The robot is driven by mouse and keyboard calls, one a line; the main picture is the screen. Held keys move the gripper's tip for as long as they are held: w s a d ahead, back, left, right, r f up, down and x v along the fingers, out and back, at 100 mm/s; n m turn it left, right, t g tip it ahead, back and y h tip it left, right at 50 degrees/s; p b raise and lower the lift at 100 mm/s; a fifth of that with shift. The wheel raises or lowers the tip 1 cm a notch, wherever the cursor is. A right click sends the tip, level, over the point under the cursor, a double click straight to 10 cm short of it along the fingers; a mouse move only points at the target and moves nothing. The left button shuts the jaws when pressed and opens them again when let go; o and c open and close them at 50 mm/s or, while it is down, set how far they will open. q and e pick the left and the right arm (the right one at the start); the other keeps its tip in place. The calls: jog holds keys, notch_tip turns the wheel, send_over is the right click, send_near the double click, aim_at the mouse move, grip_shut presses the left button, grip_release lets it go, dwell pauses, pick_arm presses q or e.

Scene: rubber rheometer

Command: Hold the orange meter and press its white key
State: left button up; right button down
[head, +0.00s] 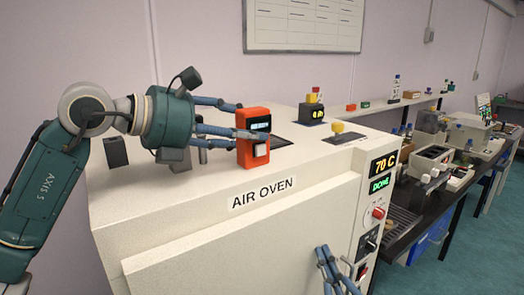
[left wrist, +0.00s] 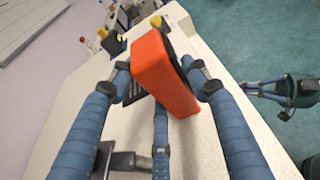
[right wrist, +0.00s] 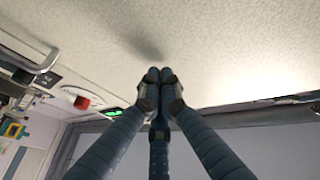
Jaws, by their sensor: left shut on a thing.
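The orange meter (head: 246,155) is upright at the top of the air oven, with a dark display (head: 260,126) and a white key (head: 261,150) below it. My left gripper (head: 240,121) is shut on the meter from the left, its blue fingers around the sides. The left wrist view shows the meter's orange back (left wrist: 165,75) between the fingers; the key is hidden there. I cannot tell whether the meter touches the oven top. My right gripper (head: 328,262) is low before the oven front, below and right of the meter. Its fingertips (right wrist: 160,80) are together and empty.
The air oven (head: 145,215) has a control panel (head: 375,215) at its right. Behind the meter, a dark instrument (head: 311,112) and a yellow-topped item (head: 338,130) stand on the oven top. A bench (head: 425,225) with several devices runs along the right.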

jog(key=s+a+r+n+t+y, duration=0.1)
jog(key=a+r+n+y, duration=0.1)
jog(key=r, duration=0.4)
jog(key=s+a+r+n+t+y, duration=0.1)
jog(key=s+a+r+y, duration=0.15)
jog(key=r, duration=0.45)
jog(key=n+g+y, duration=0.1)
jog(key=n+y, duration=0.4)
jog(key=y, duration=0.3)
send_near(261, 150)
jog(key=s+d+r, duration=0.3)
jog(key=s+r, duration=0.3)
jog(key=r, duration=0.1)
jog(key=shift+w+d+f+h, duration=0.15)
jog(key=shift+w+f+h, duration=0.05)
jog(key=shift+w+h, duration=0.05)
jog(key=shift+w, duration=0.1)
jog(key=shift+w+a, duration=0.85)
jog(key=shift+w, duration=0.35)
jog(key=shift+w+a, duration=0.85)
jog(key=shift+w, duration=0.3)
jog(key=shift+w+a, duration=0.9)
jog(key=shift+w, duration=0.3)
jog(key=shift+w+a, duration=0.1)
jog(key=shift+w, duration=0.05)
pick_arm(q)
jog(key=shift+s+d+r, duration=0.1)
jog(key=shift+d, duration=0.05)
